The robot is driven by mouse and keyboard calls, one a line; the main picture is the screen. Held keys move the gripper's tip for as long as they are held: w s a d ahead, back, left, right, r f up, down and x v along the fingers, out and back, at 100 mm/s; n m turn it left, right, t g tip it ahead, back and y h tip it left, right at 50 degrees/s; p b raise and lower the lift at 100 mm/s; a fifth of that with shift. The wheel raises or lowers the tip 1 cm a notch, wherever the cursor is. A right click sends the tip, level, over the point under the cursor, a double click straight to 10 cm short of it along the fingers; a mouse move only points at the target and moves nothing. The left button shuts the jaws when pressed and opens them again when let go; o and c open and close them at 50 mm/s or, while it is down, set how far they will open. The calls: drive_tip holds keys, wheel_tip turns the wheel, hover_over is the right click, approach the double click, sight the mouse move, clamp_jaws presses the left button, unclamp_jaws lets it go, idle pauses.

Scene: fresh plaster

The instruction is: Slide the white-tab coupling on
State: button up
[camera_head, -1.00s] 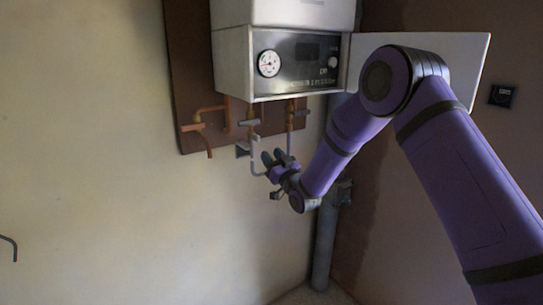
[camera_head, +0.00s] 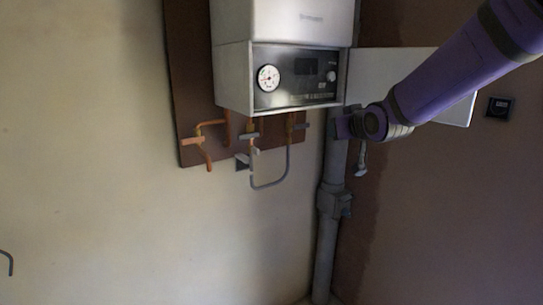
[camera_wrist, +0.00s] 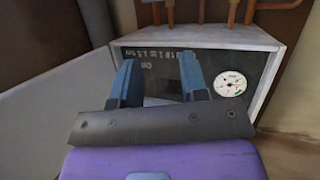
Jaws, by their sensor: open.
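A grey U-shaped pipe (camera_head: 270,187) hangs under the boiler (camera_head: 232,80). Its two legs rise toward two copper stubs with grey valve handles. A small pale piece sits on the left leg (camera_head: 257,150); it is too small to tell whether it is the white-tab coupling or how far on it sits. My gripper (camera_wrist: 160,68) is open, with nothing between its two blue-grey fingers, and faces the boiler's front panel (camera_wrist: 165,75). In the head view my wrist is right of the boiler, beside the grey standpipe, apart from the U-shaped pipe; the fingers are not clear there.
The grey standpipe (camera_head: 325,240) runs down the corner with a fitting (camera_head: 332,200). A pale flat panel (camera_head: 395,75) stands out right of the boiler. A copper pipe (camera_head: 207,150) hangs at left. A dark wall box (camera_head: 499,107) is at far right.

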drive_tip(key=s+d+m+g+h, duration=0.1)
drive_tip(key=s+d+g, duration=0.2)
drive_tip(key=s, duration=0.9)
drive_tip(key=s+d+f+m+g+h, duration=0.1)
drive_tip(key=s+d, duration=0.4)
drive_tip(key=s, duration=0.8)
drive_tip(key=s+d+f+m+g+h, duration=0.1)
drive_tip(key=s+d+g, duration=0.3)
drive_tip(key=s, duration=0.8)
drive_tip(key=shift+s+d+m+g+h, duration=0.3)
drive_tip(key=shift+d+m, duration=0.05)
drive_tip(key=shift+m, duration=0.15)
drive_tip(key=shift+o, duration=0.2)
